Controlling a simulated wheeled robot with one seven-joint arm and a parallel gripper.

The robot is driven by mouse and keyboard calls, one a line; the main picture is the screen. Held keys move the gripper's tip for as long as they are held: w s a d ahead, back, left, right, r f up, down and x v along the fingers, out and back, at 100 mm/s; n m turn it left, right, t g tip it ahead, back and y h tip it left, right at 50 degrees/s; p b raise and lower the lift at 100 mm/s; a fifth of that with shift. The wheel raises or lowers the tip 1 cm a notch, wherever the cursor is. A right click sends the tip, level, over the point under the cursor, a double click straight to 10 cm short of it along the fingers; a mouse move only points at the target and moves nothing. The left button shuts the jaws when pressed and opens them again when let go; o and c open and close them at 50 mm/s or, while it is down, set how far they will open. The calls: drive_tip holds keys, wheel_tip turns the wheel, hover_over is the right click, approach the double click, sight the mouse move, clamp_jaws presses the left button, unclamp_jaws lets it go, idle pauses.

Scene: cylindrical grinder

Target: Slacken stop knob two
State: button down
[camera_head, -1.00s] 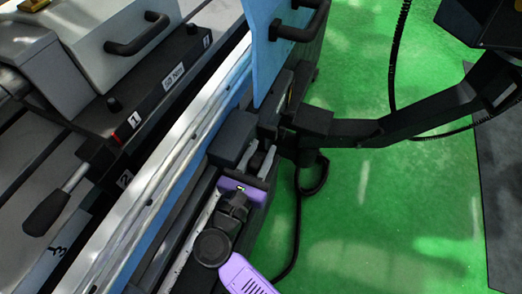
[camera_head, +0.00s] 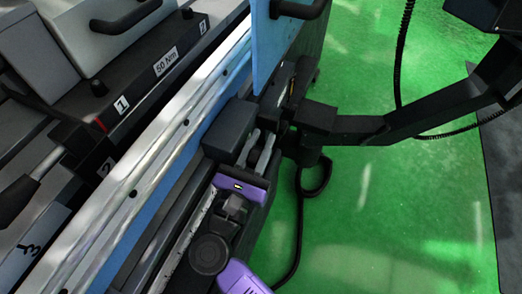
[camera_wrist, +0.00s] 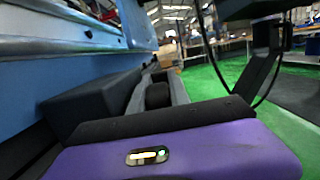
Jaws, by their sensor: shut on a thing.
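My gripper (camera_head: 262,137), with a purple body and grey fingers, is at the machine's front rail, just right of a dark block (camera_head: 228,130). In the wrist view its fingers (camera_wrist: 158,82) are shut on a dark rounded knob (camera_wrist: 157,96). The fingers and purple body hide most of this knob in the head view. I see no number on it, so I cannot tell if it is stop knob two. The dark block (camera_wrist: 90,105) is left of the fingers in the wrist view.
A blue panel with a black handle (camera_head: 300,9) stands close above the gripper. A dark bracket arm (camera_head: 345,125) and hanging cable are at its right. Numbered black bar (camera_head: 150,75) with small knobs lies upper left. Green floor (camera_head: 370,220) is open at right.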

sight(251, 166)
drive_tip(key=shift+t+b, duration=0.4)
drive_tip(key=shift+b, duration=0.4)
drive_tip(key=shift+r, duration=0.15)
drive_tip(key=c, duration=1.5)
unclamp_jaws()
drive_tip(key=shift+s, duration=0.15)
drive_tip(key=shift+b+v, duration=0.35)
drive_tip(key=shift+v, duration=3.5)
